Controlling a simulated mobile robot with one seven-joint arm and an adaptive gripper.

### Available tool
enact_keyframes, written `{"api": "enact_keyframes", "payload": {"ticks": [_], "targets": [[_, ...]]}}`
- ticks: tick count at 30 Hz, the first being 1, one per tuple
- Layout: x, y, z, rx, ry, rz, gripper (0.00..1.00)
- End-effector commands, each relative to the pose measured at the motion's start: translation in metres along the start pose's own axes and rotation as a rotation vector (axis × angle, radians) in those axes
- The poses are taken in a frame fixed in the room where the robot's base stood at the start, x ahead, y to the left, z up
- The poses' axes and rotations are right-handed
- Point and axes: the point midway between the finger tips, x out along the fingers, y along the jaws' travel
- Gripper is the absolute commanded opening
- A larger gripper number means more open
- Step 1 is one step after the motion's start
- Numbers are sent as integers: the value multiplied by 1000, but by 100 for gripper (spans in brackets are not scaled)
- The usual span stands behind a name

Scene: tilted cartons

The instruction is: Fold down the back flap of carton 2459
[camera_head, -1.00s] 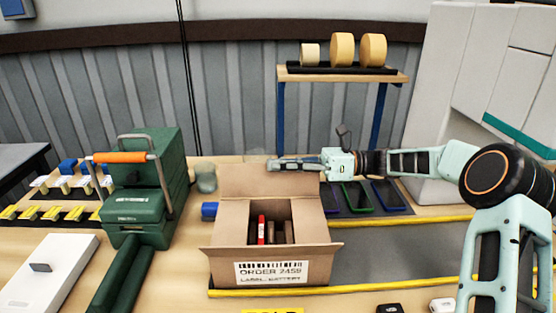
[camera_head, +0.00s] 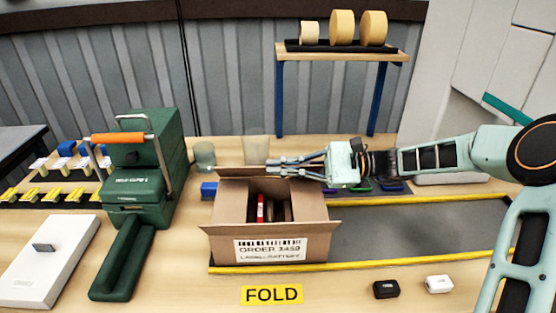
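Carton 2459 (camera_head: 232,245), a brown box with an "ORDER 2459" label, stands on the table with its top open. Its front flap and side flaps stick outward. The back flap (camera_head: 235,172) shows as a thin, foreshortened strip along the back edge; its exact angle is hard to tell. A red item and brown items (camera_head: 260,208) stand inside. My gripper (camera_head: 269,167) reaches in from the right, its fingers lying level over the back flap's right part. Its fingertips lie close to each other, and any gap or contact with the flap is unclear.
A green machine with an orange handle (camera_head: 120,139) stands left of the carton. Phones lie behind right, under my arm. A yellow FOLD sign (camera_head: 271,295) and two small cases (camera_head: 386,289) are in front.

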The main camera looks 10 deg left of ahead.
Motion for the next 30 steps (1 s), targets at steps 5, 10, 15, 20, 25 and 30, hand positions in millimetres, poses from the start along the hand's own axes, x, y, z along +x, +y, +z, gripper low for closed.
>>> {"api": "enact_keyframes", "payload": {"ticks": [5,10,15,20,25,30], "targets": [[0,14,-2,-149,0,0,0],[0,24,-4,-265,1,0,0],[0,30,-6,-347,1,0,0],[0,32,-6,-393,1,-1,0],[0,33,-7,-413,1,-1,0],[0,33,-7,-417,2,-1,0]]}}
